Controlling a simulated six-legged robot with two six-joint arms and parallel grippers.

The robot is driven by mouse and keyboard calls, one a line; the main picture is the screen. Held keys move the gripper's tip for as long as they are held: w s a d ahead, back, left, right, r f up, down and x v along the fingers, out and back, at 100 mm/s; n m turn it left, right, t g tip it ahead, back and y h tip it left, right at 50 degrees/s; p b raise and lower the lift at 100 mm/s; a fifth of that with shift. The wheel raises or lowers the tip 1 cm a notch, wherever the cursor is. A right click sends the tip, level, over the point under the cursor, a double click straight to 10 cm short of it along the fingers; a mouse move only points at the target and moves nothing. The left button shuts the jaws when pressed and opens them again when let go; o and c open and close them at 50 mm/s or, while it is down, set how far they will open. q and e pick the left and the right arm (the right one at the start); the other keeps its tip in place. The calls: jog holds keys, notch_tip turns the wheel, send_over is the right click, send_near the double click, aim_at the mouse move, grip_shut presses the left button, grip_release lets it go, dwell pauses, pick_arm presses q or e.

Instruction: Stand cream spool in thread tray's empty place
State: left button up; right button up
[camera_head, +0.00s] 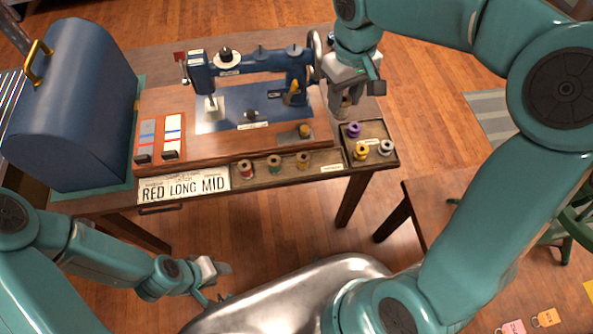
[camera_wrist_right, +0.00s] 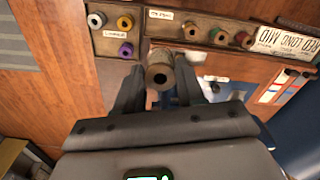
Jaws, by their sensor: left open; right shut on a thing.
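The cream spool (camera_wrist_right: 162,72) is held between the fingers of my right gripper (camera_wrist_right: 158,95), its round end with a dark hole facing the wrist camera. In the head view the spool (camera_head: 343,107) shows below my right gripper (camera_head: 346,98), behind the thread tray's back left corner. The thread tray (camera_head: 395,160) holds a purple spool (camera_head: 353,130), a yellow spool (camera_head: 361,152) and a grey spool (camera_head: 386,147); its back right place is empty. The tray (camera_wrist_right: 93,38) also shows left of the spool in the wrist view. My left gripper (camera_head: 214,284) is open and empty, low in front of the table.
A blue sewing machine (camera_head: 250,64) stands left of my right gripper. Red, green and yellow-brown spools (camera_head: 274,163) line the table's front, left of the tray. A blue domed case (camera_head: 75,110) stands at far left. Floor shows right of the table.

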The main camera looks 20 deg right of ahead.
notch_tip(320, 180, down, 20)
jog(key=shift+w+f+b, duration=0.15)
jog(key=shift+f+b, duration=0.1)
jog(key=shift+b, duration=0.5)
jog(key=shift+r, duration=0.1)
jog(key=shift+f, duration=0.2)
jog(key=o, duration=0.7)
jog(key=shift+o, duration=0.2)
jog(key=shift+r, duration=0.1)
